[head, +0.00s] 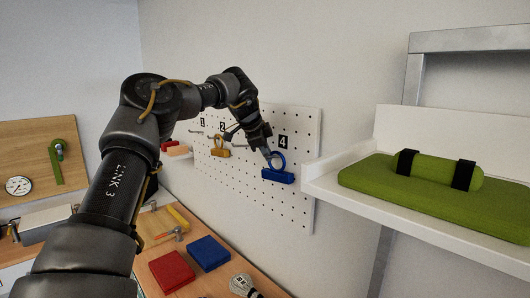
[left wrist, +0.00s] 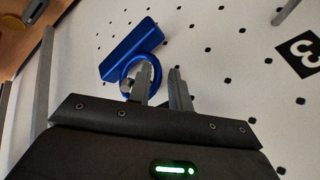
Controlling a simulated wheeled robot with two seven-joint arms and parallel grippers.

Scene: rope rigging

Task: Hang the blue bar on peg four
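The blue bar (head: 278,175) with its ring is against the white pegboard (head: 300,210), below the label 4 (head: 283,142). In the left wrist view the blue bar (left wrist: 132,50) is tilted, and a grey metal tip, apparently peg four (left wrist: 125,87), shows at its ring. My left gripper (head: 268,153) is at the ring. In the left wrist view its two fingers (left wrist: 164,88) are apart. The left finger covers part of the ring, and a bit of blue shows between the fingers. Whether they touch the ring I cannot tell. My right gripper is out of view.
An orange bar (head: 220,152) hangs near label 2 (head: 223,127). A white shelf (head: 325,185) with a green cushion (head: 430,200) juts out at the right.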

